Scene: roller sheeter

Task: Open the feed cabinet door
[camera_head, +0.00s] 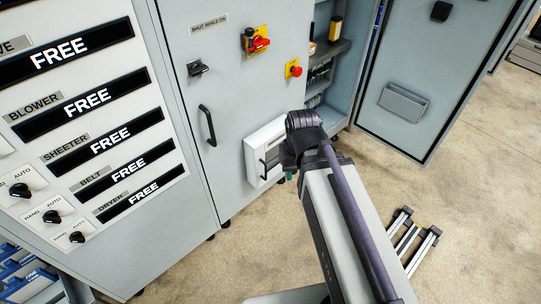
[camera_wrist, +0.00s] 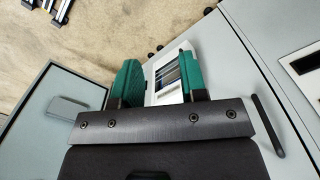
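A grey cabinet (camera_head: 228,90) labelled "SHUT WHILE ON" has a closed door with a long black handle (camera_head: 207,125) and a black rotary knob (camera_head: 198,68). The long handle also shows at the right of the wrist view (camera_wrist: 267,125). A small white framed panel (camera_head: 252,158) with its own black handle (camera_head: 263,169) sits low on it. I cannot read which door is the feed cabinet's. My gripper (camera_wrist: 167,55) has green fingers spread apart and empty, with the white panel (camera_wrist: 159,98) seen beyond them. In the head view my arm hides most of the gripper.
A red rotary switch (camera_head: 257,43) and a red button (camera_head: 294,69) are on the grey cabinet. To the right, an open cabinet has shelves (camera_head: 330,47) and a swung-out door (camera_head: 440,75) with a pocket. Rail-like parts (camera_head: 410,240) lie on the otherwise clear floor at right.

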